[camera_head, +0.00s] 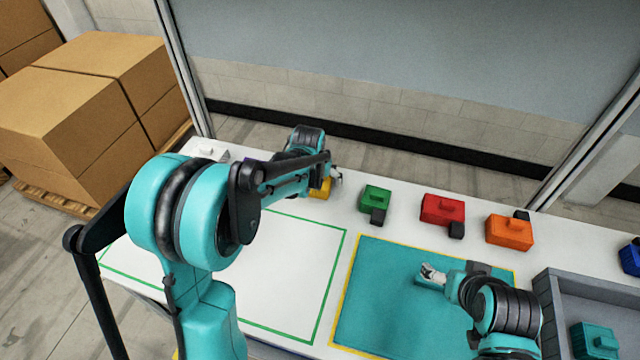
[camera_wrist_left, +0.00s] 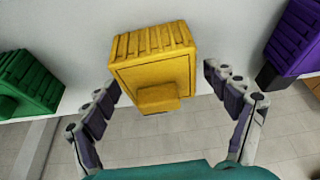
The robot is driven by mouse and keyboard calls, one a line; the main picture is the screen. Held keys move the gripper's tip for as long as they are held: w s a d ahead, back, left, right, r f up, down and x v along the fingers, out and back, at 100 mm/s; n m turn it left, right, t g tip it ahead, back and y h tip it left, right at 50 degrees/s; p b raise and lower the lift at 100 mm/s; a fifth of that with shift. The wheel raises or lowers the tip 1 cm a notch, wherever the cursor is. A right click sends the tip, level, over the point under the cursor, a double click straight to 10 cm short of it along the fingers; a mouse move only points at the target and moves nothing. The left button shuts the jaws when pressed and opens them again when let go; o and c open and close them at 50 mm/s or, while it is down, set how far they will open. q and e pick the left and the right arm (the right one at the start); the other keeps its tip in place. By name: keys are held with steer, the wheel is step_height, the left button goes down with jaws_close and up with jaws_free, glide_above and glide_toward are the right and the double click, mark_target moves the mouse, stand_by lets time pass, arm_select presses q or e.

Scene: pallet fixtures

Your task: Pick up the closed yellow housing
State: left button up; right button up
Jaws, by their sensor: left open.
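The yellow housing (camera_wrist_left: 153,66) is a ribbed block with a small tab on its near side. It sits on the white table between the spread fingers of my left gripper (camera_wrist_left: 168,108), with a gap on both sides. In the head view the yellow housing (camera_head: 320,188) is mostly hidden behind my left arm, and the left gripper (camera_head: 335,180) reaches over it at the back of the table. My right gripper (camera_head: 432,273) is above the teal mat, with no object visible at it; its finger opening is too small to make out.
A green housing (camera_head: 376,199), a red housing (camera_head: 443,209) and an orange housing (camera_head: 510,230) stand in a row to the right. A purple housing (camera_wrist_left: 296,38) is on the other side. The green-outlined white area (camera_head: 290,285) looks clear. A grey bin (camera_head: 548,300) holds a teal housing (camera_head: 594,342).

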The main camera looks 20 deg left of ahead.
arm_select(q)
steer(key=c, duration=1.4)
steer(key=shift+r, duration=0.1)
